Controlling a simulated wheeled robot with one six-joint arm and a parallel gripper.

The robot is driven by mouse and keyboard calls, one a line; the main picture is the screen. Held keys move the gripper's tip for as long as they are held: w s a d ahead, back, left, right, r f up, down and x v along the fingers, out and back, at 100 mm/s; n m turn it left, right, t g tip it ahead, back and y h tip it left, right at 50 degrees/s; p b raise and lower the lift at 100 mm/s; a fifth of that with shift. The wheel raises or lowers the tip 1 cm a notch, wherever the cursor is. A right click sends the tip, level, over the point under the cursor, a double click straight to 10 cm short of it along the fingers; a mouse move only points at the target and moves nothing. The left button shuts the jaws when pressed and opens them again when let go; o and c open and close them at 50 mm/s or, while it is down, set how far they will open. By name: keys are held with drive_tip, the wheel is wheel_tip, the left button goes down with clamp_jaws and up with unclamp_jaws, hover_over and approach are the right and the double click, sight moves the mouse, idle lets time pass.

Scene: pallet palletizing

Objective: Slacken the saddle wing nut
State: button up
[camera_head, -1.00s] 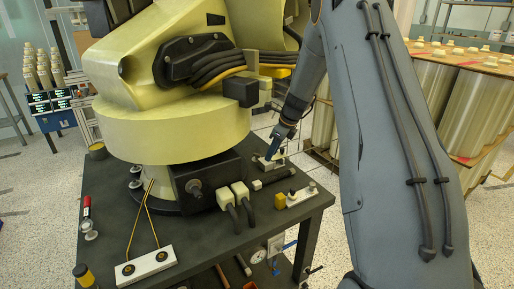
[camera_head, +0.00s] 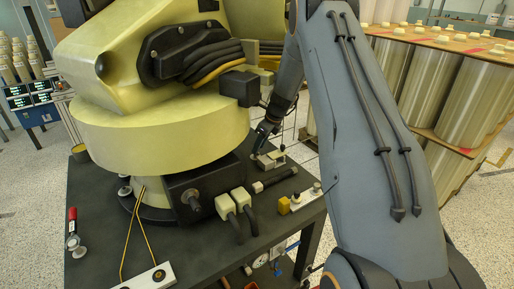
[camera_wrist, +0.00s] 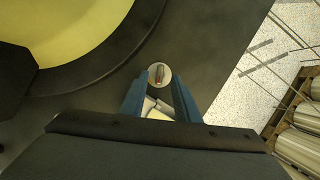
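A small pale fixture with a metal top (camera_head: 271,160) sits near the far right edge of the dark table, and I take it for the saddle. In the wrist view, a round pale disc (camera_wrist: 153,79) with a small grey and red piece (camera_wrist: 160,71) on it lies just beyond my fingertips. I cannot tell whether that piece is the wing nut. My gripper (camera_wrist: 160,82) has its two blue fingers apart, on either side of the disc's near edge. A pale part (camera_wrist: 152,105) shows between the fingers. In the head view my gripper (camera_head: 259,139) is small and dark beside the fixture.
A large yellow robot arm base (camera_head: 155,125) fills the table's middle. Stacked pale rolls (camera_head: 470,95) stand on pallets to the right.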

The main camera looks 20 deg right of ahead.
drive_tip(key=shift+x, duration=1.15)
clamp_jaws()
